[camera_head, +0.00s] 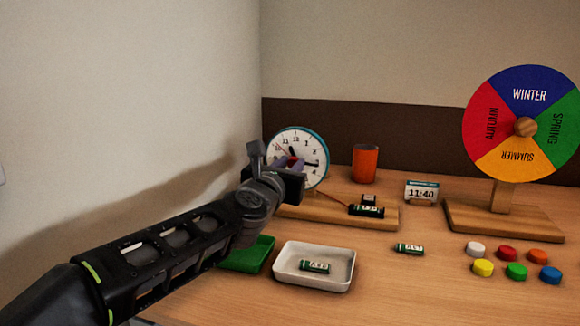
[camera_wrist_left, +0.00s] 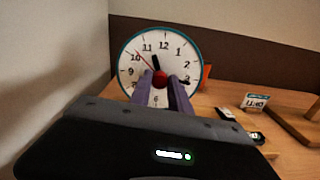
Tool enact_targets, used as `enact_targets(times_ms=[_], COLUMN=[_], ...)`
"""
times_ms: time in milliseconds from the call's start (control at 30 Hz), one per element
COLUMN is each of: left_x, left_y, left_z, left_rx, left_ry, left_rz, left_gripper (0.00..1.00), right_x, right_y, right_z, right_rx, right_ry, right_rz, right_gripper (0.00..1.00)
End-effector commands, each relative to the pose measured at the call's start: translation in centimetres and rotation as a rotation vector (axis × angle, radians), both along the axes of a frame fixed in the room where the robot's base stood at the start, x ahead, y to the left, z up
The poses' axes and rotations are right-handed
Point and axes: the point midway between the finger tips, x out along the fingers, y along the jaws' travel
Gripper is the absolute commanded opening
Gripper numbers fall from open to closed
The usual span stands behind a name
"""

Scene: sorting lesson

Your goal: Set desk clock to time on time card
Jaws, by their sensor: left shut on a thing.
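The desk clock (camera_head: 316,150) has a white face and teal rim and stands on a wooden base (camera_head: 335,217). In the left wrist view, the clock (camera_wrist_left: 130,72) shows a short black hand between 11 and 12, another black hand near 3 and a thin red hand toward the upper left. My left gripper (camera_head: 291,164) is at the clock's front, its fingers (camera_wrist_left: 161,88) shut on the red centre knob (camera_wrist_left: 160,77). The gripper hides the lower face. The time card (camera_head: 421,192) reads 11:40, right of the clock. My right gripper is not in view.
An orange cup (camera_head: 365,164) stands behind the base. Batteries lie on the base (camera_head: 366,210), on the table (camera_head: 409,249) and in a white tray (camera_head: 283,276). A green tray (camera_head: 252,258) is beside it. A season wheel (camera_head: 493,112) and several coloured discs (camera_head: 517,271) are at right.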

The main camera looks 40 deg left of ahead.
Motion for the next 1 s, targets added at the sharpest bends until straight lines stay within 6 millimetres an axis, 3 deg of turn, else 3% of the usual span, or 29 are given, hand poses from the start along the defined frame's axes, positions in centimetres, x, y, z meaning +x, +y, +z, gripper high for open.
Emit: enact_targets(times_ms=[533, 1000], left_x=[0.01, 0.04], left_y=[-0.03, -0.10], left_z=[0.00, -0.02], left_rx=[0.065, 0.389], left_ry=[0.023, 0.137], left_rz=[0.000, 0.000], left_gripper=[0.00, 0.00], right_x=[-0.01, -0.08], right_y=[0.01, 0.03], right_z=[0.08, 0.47], right_rx=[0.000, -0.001], right_ry=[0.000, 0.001], right_rz=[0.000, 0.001], right_gripper=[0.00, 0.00])
